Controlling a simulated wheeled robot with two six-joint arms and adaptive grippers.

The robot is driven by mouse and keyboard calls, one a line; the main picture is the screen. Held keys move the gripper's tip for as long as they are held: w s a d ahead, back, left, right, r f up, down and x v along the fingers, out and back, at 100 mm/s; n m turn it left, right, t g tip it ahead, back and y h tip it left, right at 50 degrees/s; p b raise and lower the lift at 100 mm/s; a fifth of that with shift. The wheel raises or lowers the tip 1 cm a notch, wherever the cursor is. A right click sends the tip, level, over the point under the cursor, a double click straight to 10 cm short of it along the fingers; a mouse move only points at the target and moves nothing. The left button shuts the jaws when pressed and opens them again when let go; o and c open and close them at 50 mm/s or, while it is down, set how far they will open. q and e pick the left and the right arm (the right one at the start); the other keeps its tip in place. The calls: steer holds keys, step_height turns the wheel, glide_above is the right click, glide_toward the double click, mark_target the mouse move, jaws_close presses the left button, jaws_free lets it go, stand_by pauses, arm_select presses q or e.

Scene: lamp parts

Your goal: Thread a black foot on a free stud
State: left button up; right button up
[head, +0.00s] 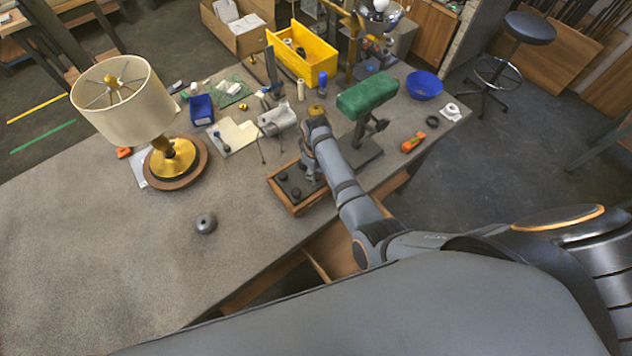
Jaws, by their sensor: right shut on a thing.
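My right gripper (311,175) reaches down at the far end of the wooden tray (294,210). It is shut on a small dark thing, which looks like a black foot; the fingers and arm hide most of it. Other black feet (295,193) lie on the tray's dark floor. A pale grey part (277,118) with thin rods sticking out stands just behind and left of the tray; I cannot make out which rods are free studs. My left gripper is not in view.
A lamp with a cream shade (122,98) stands at the left. A green padded stand (367,95) is close to the right of my arm. A yellow bin (303,58) is behind. A round grey piece (206,223) lies on the otherwise clear front left table.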

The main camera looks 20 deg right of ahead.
steer(key=shift+f, duration=1)
stand_by(1.1)
steer(key=shift+o, duration=0.8)
jaws_close()
steer(key=shift+s, duration=0.1)
steer(key=shift+s+f, duration=0.2)
